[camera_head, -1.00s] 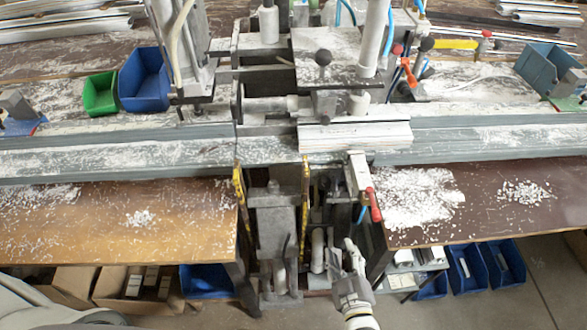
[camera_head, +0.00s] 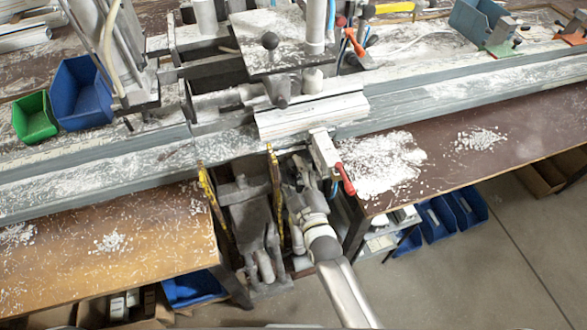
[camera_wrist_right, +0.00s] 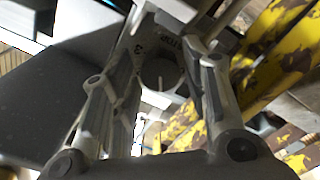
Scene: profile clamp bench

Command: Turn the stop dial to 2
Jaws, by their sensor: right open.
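The stop dial (camera_wrist_right: 160,76) is a round grey knob in the right wrist view, with a pale line on its face. Upside-down lettering is on the plate behind it, and a mark like a 3 is at its upper left. I cannot tell for sure which number the dial points at. My right gripper (camera_wrist_right: 168,62) is open, with one finger on each side of the dial; contact is not clear. In the head view my right gripper (camera_head: 297,172) is under the front of the clamp bench, where the dial is hidden. My left gripper is out of view.
Yellow worn bars (camera_head: 213,205) stand close beside my right gripper. A red-handled lever (camera_head: 345,180) hangs from the bench front to its right. Wooden table tops lie on both sides, strewn with white chips. Blue bins (camera_head: 437,219) stand below right.

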